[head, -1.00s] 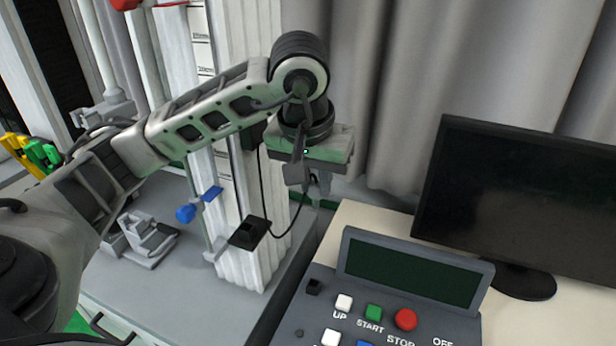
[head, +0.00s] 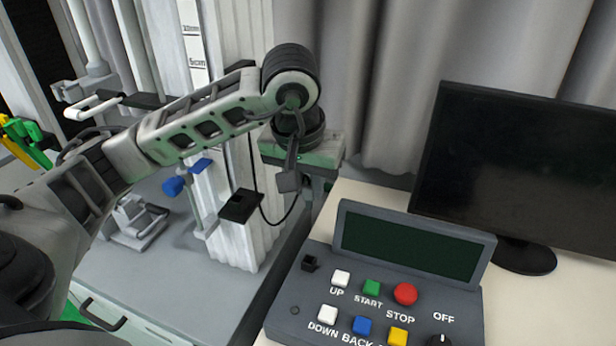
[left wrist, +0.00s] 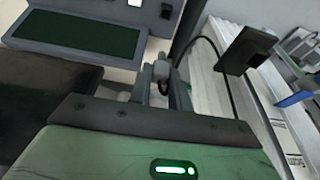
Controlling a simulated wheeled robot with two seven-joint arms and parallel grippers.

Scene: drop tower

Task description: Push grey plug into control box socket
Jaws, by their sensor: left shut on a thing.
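The grey control box (head: 318,290) stands on the pale table at lower right, with buttons and a dark green screen (head: 405,248). A small black square socket (head: 309,263) sits at its upper left corner; in the left wrist view the box's screen (left wrist: 85,32) is at top left. My left gripper (head: 304,192) points down behind and above the box, apart from the socket. It is shut on the small grey plug (left wrist: 161,70), whose black cable bends away to the right in the left wrist view. In the head view the gripper mostly hides the plug. My right gripper is out of view.
The cable runs to a black block (head: 240,206) near the ribbed white tower column (head: 235,235). A blue clamp (head: 173,186) juts out at the left. A black monitor (head: 520,180) stands behind the box at right. Grey curtains hang behind.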

